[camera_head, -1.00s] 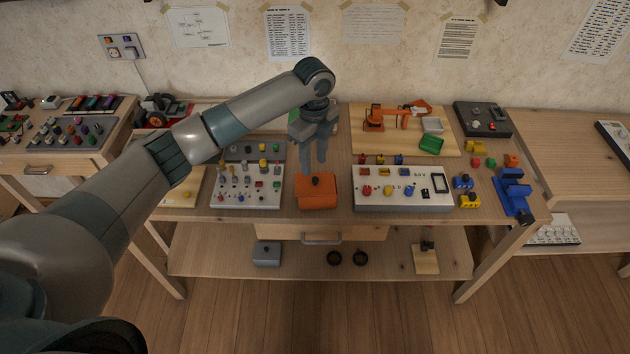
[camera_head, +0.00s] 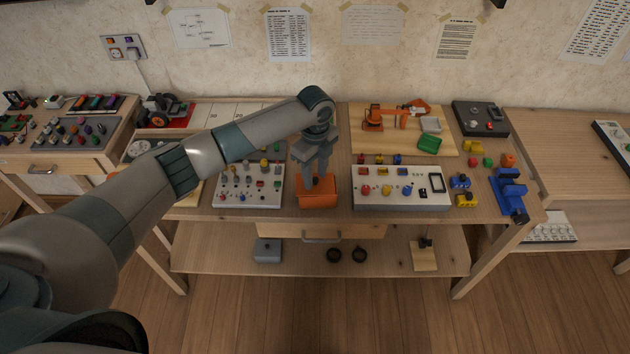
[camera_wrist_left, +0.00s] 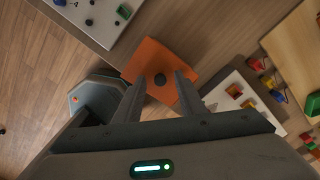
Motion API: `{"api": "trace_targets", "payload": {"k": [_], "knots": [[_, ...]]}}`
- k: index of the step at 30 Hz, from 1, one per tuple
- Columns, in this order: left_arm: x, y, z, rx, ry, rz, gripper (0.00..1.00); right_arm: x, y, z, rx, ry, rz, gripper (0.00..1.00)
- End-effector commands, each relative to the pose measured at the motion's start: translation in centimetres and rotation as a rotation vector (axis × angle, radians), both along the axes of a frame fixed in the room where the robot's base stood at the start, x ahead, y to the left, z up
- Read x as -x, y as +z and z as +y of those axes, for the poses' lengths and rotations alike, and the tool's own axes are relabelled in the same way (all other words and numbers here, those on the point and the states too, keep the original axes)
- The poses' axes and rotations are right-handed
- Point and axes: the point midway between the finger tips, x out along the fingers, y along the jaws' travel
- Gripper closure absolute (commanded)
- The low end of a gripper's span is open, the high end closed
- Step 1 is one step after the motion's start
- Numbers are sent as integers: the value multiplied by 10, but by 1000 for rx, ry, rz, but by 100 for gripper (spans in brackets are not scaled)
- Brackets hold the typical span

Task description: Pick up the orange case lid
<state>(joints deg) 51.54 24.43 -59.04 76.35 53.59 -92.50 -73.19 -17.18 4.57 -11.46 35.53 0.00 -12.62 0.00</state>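The orange case lid (camera_head: 318,198) is on top of the orange case on the workbench, between two light control panels. Whether the fingertips touch the lid cannot be told. My right gripper is not in view.
A panel with knobs and switches (camera_head: 247,198) stands close left of the case. A white panel (camera_head: 402,200) stands close on the right. A wooden board with an orange toy arm (camera_head: 374,124) lies behind right. A blue part (camera_head: 510,190) is at the right edge.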

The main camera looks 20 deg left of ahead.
Motion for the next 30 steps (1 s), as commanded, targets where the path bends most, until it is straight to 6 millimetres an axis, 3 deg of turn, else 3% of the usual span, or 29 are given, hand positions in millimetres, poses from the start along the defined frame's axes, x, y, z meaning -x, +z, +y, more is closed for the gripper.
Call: {"api": "trace_targets", "payload": {"k": [15,20,30], "knots": [[0,-3,0,0,0,-1,64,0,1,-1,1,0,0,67],[0,-3,0,0,0,-1,99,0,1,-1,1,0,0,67],[0,-2,0,0,0,-1,100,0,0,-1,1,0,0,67]]}}
